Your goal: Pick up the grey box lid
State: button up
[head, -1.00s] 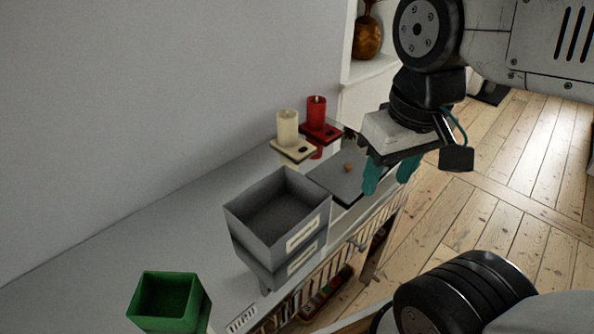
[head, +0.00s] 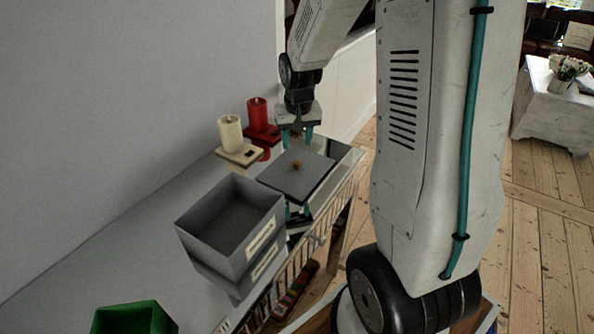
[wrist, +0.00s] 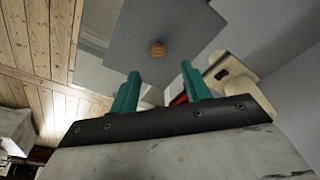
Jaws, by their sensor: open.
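The grey box lid (head: 296,175) is a flat square plate with a small round orange-brown knob (head: 296,163) in its middle. It lies on the shelf top, just behind the open grey box (head: 232,222). In the wrist view the lid (wrist: 178,22) fills the upper middle, with its knob (wrist: 158,49) ahead of the fingertips. My gripper (head: 297,136) is open and empty, with two teal fingers pointing down, near the lid's far edge. The teal fingers also show in the wrist view (wrist: 161,80), apart from the knob.
A cream candle (head: 230,134) and a red candle (head: 257,112) stand on holders left of my gripper. A green box (head: 130,318) stands at the near end. The wall bounds the left; open floor lies right.

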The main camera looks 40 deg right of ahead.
aim_at(297, 162)
jog(key=f, duration=0.5)
jog(key=w+d+f, duration=0.1)
jog(key=f, duration=0.2)
jog(key=shift+w+f, duration=0.1)
jog(key=shift+f, duration=0.15)
grip_shut()
